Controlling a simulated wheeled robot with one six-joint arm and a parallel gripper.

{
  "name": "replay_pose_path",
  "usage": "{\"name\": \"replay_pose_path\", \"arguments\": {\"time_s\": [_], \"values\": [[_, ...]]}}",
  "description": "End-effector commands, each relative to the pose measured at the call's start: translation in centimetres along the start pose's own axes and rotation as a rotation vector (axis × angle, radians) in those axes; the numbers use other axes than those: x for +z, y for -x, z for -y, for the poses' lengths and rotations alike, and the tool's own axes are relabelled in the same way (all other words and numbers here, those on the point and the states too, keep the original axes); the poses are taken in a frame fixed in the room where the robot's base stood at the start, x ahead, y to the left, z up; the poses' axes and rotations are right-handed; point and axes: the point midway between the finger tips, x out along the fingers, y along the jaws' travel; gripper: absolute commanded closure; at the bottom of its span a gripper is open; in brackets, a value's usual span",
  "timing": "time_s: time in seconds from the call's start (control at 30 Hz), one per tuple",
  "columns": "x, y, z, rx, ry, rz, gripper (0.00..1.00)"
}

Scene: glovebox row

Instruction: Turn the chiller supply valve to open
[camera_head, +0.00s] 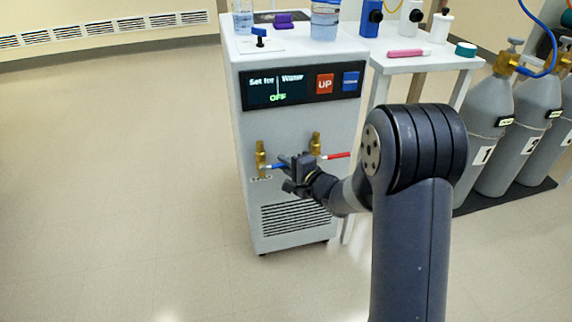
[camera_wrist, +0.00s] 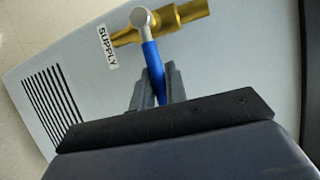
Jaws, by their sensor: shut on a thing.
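The chiller (camera_head: 296,210) is a white cabinet with a dark display panel reading "Set Ice Water OFF". Two brass valves are on its front. The supply valve (camera_head: 261,160) is the left one, with a blue lever that points right in the head view. In the wrist view its brass body (camera_wrist: 187,15) and blue lever (camera_wrist: 153,66) show beside the "SUPPLY" label (camera_wrist: 107,47). My gripper (camera_wrist: 158,88) is shut on the blue lever, with a finger on each side. It also shows in the head view (camera_head: 287,172), where it partly covers the lever.
The second brass valve (camera_head: 315,144) has a red lever (camera_head: 337,155) pointing right, close above my gripper. A white table (camera_head: 420,62) stands at the right, with grey gas cylinders (camera_head: 480,130) beyond. The floor at left is clear.

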Motion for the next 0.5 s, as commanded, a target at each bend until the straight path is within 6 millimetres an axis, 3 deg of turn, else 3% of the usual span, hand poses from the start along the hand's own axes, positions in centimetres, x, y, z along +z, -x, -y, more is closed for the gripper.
{"name": "replay_pose_path", "arguments": {"time_s": [0.5], "values": [[0.04, 0.09, 0.31, 0.012, 0.023, -0.005, 1.00]]}}
